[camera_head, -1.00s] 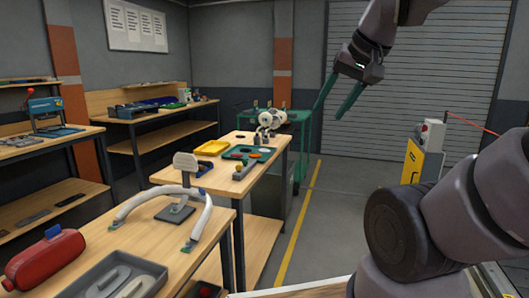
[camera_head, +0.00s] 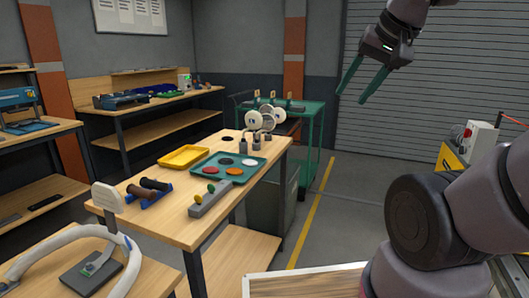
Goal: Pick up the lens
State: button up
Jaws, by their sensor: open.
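My gripper (camera_head: 351,97) hangs in the air at the upper right, its two green fingers apart and empty. It is well away from the wooden workbench (camera_head: 180,232). On the bench a teal tray (camera_head: 221,180) holds several small round discs. They include a white disc (camera_head: 249,162), an orange disc (camera_head: 234,171), a red-brown disc (camera_head: 211,170) and a dark disc (camera_head: 226,161). I cannot tell which of these, if any, is the lens.
A yellow tray (camera_head: 184,157), brown-handled tools on a blue rack (camera_head: 149,190), a grey block with knobs (camera_head: 209,200) and a device with white round parts (camera_head: 262,119) share the bench. A green cart (camera_head: 309,125) stands behind. Floor right of the yellow line is clear.

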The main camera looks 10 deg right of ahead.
aim_at(248, 162)
jog(key=i+l+u, duration=0.45)
jog(key=i+l, duration=0.2)
jog(key=l, duration=0.15)
jog(key=i+l+u, duration=0.25)
jog(key=l, duration=0.25)
jog(key=u, duration=0.7)
